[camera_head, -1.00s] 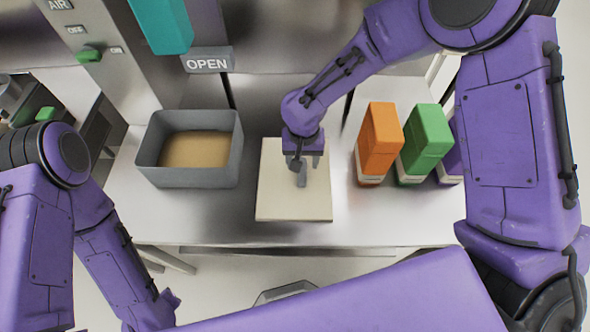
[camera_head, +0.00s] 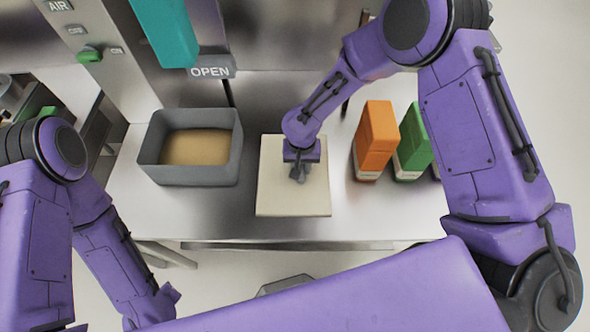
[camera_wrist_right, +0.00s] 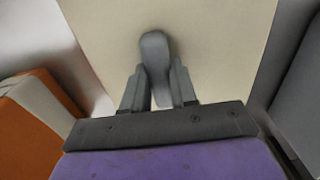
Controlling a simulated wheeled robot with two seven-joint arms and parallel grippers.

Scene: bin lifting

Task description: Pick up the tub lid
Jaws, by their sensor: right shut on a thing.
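The tub lid (camera_head: 275,200) is a flat cream square on the steel table, with a grey upright handle at its middle. My right gripper (camera_head: 299,172) is over the lid's middle and shut on the grey handle. In the right wrist view the handle (camera_wrist_right: 155,50) stands between the two fingers of the right gripper (camera_wrist_right: 158,85), and the cream lid (camera_wrist_right: 220,40) fills the space behind. I cannot tell whether the lid is raised off the table. My left arm is at the lower left; its fingers are not clearly seen.
A grey tub (camera_head: 190,178) with tan contents stands left of the lid. An orange carton (camera_head: 376,135) and a green carton (camera_head: 412,140) stand to the right. A teal part (camera_head: 163,30) and an OPEN sign (camera_head: 210,71) are above. The table front (camera_head: 200,225) is bare.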

